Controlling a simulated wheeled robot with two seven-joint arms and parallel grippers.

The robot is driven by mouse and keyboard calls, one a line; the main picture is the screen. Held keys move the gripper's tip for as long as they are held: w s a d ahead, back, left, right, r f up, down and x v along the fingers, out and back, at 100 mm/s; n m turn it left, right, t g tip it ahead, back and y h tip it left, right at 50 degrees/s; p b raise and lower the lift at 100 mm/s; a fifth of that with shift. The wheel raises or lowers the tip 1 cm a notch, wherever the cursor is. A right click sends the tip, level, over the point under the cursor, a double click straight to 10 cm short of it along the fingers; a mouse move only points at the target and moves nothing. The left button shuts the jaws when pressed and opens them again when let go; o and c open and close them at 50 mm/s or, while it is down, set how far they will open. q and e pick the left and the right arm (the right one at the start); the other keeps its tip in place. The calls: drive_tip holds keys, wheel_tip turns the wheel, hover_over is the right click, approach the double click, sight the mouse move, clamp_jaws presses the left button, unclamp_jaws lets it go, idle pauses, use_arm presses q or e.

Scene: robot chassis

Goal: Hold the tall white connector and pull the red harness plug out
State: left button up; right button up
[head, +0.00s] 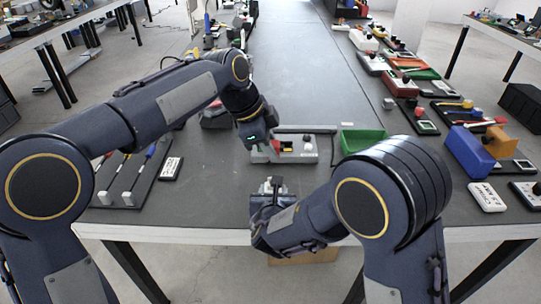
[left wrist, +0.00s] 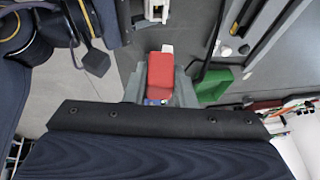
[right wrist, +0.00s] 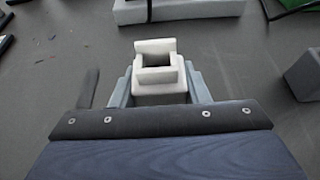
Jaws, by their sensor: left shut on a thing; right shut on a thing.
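The red harness plug (left wrist: 161,82) has a pale end (left wrist: 167,48) and sits between the fingers of my left gripper (left wrist: 160,88), which is shut on it. The tall white connector (right wrist: 158,75) is between the fingers of my right gripper (right wrist: 158,88), which is shut on it. Its square top opening shows empty. In the head view my left gripper (head: 256,140) is farther up the table than my right gripper (head: 269,190). The plug and connector are apart. The plug is largely hidden in the head view.
A grey unit (head: 297,150) lies beside my left gripper, with a green bin (head: 362,142) to its right. A dark rack (head: 135,180) with white blocks and coloured tools is at left. Several boards and a blue block (head: 468,150) line the right. The table's far middle is clear.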

drive_tip(key=o, duration=1.1)
